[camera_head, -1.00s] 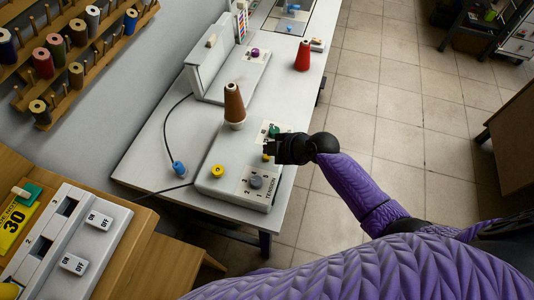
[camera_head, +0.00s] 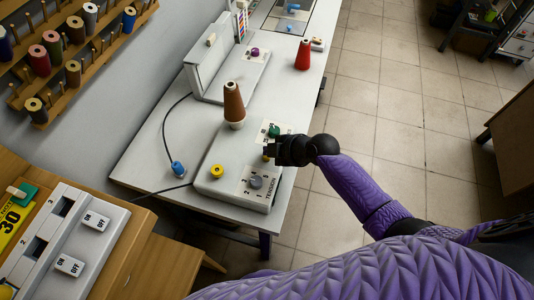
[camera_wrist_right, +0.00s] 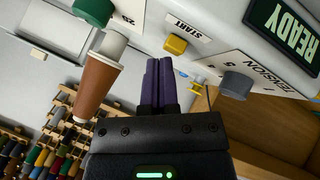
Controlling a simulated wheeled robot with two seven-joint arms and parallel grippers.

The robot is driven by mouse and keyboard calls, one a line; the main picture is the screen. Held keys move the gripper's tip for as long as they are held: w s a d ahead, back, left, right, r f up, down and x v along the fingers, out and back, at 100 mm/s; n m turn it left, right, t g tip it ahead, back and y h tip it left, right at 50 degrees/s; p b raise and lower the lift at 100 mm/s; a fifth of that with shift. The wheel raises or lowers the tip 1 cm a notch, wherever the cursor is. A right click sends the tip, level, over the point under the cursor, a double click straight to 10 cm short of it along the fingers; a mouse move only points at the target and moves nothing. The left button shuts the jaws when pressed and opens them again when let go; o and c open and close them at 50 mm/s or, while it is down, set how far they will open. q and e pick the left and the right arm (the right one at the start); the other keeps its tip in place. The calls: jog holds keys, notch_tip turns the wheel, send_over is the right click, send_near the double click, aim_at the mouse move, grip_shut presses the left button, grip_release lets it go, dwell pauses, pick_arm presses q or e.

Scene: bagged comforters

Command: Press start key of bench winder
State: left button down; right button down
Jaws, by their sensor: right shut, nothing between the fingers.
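The bench winder (camera_head: 225,185) is a light grey box on the white table, with a brown cone on its spindle. Its yellow start key (camera_wrist_right: 176,44), beneath a START label, shows clearly in the wrist view. In the head view the key (camera_head: 266,157) is a small patch of yellow, mostly hidden by my gripper. My right gripper (camera_head: 268,150) is over the winder's right part. In the wrist view its purple fingers (camera_wrist_right: 158,64) are together and empty, their tips just beside the key; I cannot tell whether they touch it. My left gripper is not in view.
A grey tension knob (camera_head: 256,182), a green knob (camera_head: 273,131) and a yellow knob (camera_head: 217,171) stand on the winder near my gripper. A READY display (camera_wrist_right: 286,30) is beside the dial. Floor to the right is clear.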

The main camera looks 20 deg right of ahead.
aim_at(270, 159)
jog(key=shift+f+b, duration=0.35)
jog(key=shift+f, duration=0.05)
jog(key=shift+r, duration=0.15)
dwell(0.4)
jog(key=shift+r+p, duration=0.7)
notch_tip(270, 159, up, 5)
jog(key=p, duration=0.4)
dwell(0.4)
